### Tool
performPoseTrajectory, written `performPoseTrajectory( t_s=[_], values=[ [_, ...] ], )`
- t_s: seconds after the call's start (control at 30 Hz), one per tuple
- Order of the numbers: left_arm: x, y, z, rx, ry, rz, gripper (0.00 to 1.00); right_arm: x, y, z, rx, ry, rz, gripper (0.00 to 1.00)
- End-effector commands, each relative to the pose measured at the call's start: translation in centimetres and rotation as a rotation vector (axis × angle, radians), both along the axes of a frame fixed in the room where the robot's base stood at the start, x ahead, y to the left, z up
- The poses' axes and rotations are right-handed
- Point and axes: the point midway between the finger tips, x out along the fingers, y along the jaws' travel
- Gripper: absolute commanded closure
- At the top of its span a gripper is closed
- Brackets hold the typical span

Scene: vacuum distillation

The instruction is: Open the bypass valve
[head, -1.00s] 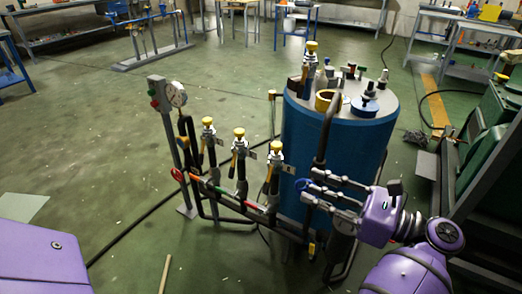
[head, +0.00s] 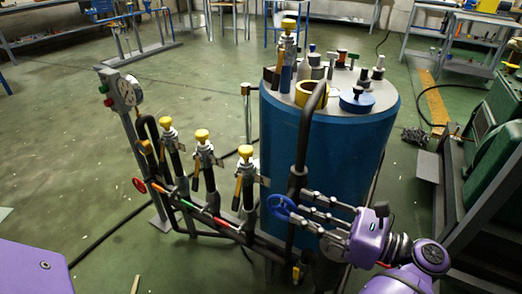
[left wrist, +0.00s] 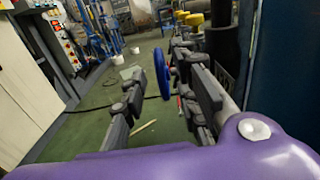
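A blue handwheel (head: 281,207) sits on the dark pipework in front of the blue tank; no label shows which valve is the bypass. My left gripper (head: 304,204) reaches it from the right with its fingers spread. In the left wrist view the blue wheel (left wrist: 188,68) stands edge-on between the open fingers (left wrist: 165,95), near their tips. I cannot tell whether a finger touches it. A smaller red handwheel (head: 139,185) is at the left end of the pipework. My right gripper is not in view.
The blue tank (head: 325,150) stands right behind the pipes. Several yellow-capped valves (head: 203,150) rise from the manifold, with a pressure gauge (head: 127,90) at left. Green machinery (head: 490,140) is at right. The green floor at left is mostly clear.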

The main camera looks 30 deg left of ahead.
Motion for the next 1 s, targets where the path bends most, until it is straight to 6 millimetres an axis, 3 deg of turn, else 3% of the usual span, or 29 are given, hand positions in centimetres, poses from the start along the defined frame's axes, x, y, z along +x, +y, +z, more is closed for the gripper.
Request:
performPoseTrajectory(
  t_s=[0.03,0.1,0.27,0.7,1.0],
  values=[
    [0.1,-0.1,-1.2,-0.001,0.004,-0.001,0.72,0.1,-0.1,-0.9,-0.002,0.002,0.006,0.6],
    [0.1,-0.1,-1.7,-0.001,0.007,-0.001,0.72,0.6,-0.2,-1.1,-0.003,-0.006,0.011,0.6],
    [0.2,0.9,-1.7,-0.002,0.008,0.0,0.72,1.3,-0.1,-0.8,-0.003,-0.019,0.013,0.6],
    [0.3,7.1,-1.7,-0.001,0.008,0.001,0.72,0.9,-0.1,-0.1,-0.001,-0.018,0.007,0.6],
    [0.3,7.8,-1.7,-0.001,0.009,0.0,0.72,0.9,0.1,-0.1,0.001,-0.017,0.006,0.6]
  ],
)
